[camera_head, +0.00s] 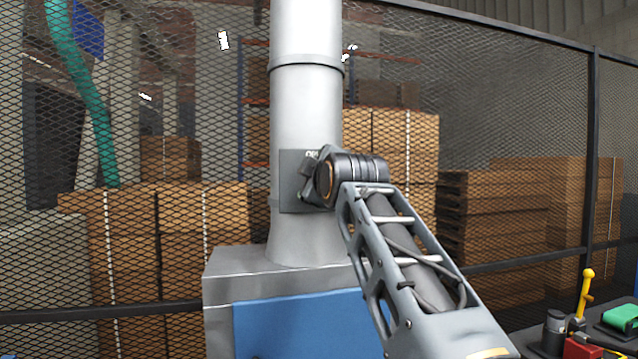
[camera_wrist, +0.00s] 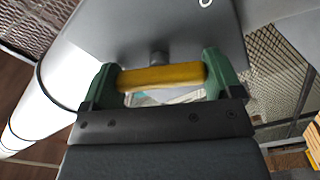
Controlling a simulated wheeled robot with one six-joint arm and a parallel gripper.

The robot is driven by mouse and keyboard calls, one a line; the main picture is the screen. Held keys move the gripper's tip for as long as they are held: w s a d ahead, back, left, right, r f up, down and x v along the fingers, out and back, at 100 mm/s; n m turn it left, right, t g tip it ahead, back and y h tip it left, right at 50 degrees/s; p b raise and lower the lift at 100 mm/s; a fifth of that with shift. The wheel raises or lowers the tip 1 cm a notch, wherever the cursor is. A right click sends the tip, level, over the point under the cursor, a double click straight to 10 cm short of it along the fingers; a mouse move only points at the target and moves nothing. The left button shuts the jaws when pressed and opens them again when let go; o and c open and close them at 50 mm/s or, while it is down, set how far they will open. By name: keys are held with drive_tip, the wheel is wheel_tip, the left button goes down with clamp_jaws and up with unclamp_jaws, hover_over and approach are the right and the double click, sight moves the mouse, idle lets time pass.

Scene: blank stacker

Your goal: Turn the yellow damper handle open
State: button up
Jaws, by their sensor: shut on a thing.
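The yellow damper handle (camera_wrist: 165,77) is a short bar on a grey stem in front of a grey plate, seen in the wrist view. My gripper (camera_wrist: 159,64) has green fingers, one against each end of the bar, and is shut on it. In the wrist view the bar lies nearly crosswise. In the head view my wrist hides the handle and the fingers. The grey plate (camera_head: 290,192) shows there on the pale round duct (camera_head: 305,110), with part of a mark at its top right edge.
The duct rises from a grey and blue cabinet (camera_head: 225,266). A black mesh fence (camera_head: 520,130) stands behind, with stacked brown boxes (camera_head: 200,215) beyond it. At the lower right is a bench with a yellow lever (camera_head: 586,290) and a green item (camera_head: 622,318).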

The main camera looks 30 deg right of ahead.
drive_tip(key=n+b, duration=0.1)
drive_tip(key=n, duration=0.4)
drive_tip(key=shift+f, duration=0.15)
drive_tip(key=shift+n, duration=0.3)
idle(0.4)
drive_tip(key=o, duration=0.7)
drive_tip(key=shift+o, duration=0.2)
drive_tip(key=s+a+b, duration=0.2)
drive_tip(key=s+b, duration=0.1)
drive_tip(key=s, duration=1)
drive_tip(key=shift+s+a, duration=0.25)
drive_tip(key=shift+a, duration=0.15)
